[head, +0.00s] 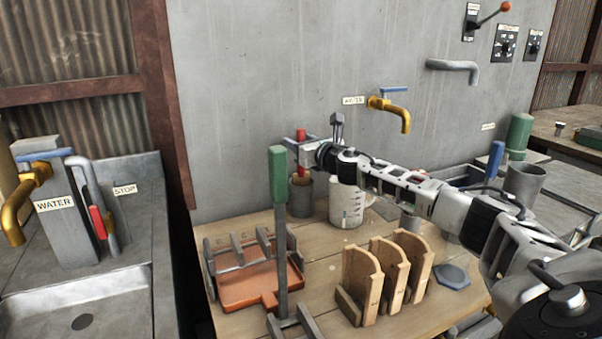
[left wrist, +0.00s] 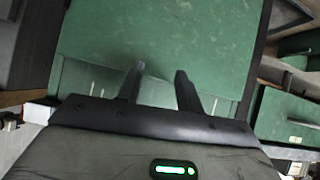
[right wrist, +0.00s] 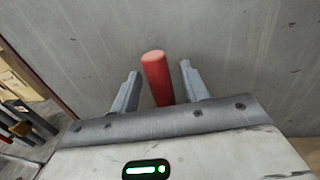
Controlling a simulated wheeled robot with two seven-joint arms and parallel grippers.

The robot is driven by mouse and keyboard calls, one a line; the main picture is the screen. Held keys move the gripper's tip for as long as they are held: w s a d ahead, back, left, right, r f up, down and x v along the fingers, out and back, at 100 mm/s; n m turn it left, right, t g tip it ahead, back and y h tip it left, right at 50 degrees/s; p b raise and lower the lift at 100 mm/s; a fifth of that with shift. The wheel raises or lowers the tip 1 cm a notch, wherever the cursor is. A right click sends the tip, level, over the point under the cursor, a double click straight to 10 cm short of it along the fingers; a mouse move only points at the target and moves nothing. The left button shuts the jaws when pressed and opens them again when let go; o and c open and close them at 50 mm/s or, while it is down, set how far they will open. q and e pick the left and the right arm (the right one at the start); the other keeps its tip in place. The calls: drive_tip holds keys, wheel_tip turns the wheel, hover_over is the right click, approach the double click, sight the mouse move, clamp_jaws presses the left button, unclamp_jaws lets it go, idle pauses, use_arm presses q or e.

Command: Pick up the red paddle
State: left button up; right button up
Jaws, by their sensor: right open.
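The red paddle (head: 301,148) shows as an upright red handle above a dark grey cup (head: 301,197) at the back of the wooden bench. Its lower end is hidden in the cup. My right gripper (head: 308,152) is at the handle, high over the bench. In the right wrist view the red handle (right wrist: 156,78) stands between the two open fingers (right wrist: 158,90), with a gap on each side. My left gripper (left wrist: 160,85) shows only in its own wrist view, fingers apart and empty, in front of a green surface (left wrist: 160,40).
A green-handled lever (head: 278,175) rises at the bench front beside an orange tray (head: 245,288). A white measuring jug (head: 346,205) stands right of the cup. Wooden dividers (head: 360,285) stand in front. A brass tap (head: 395,110) sticks out of the wall behind.

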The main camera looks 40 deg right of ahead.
clamp_jaws()
drive_tip(key=shift+r, duration=0.15)
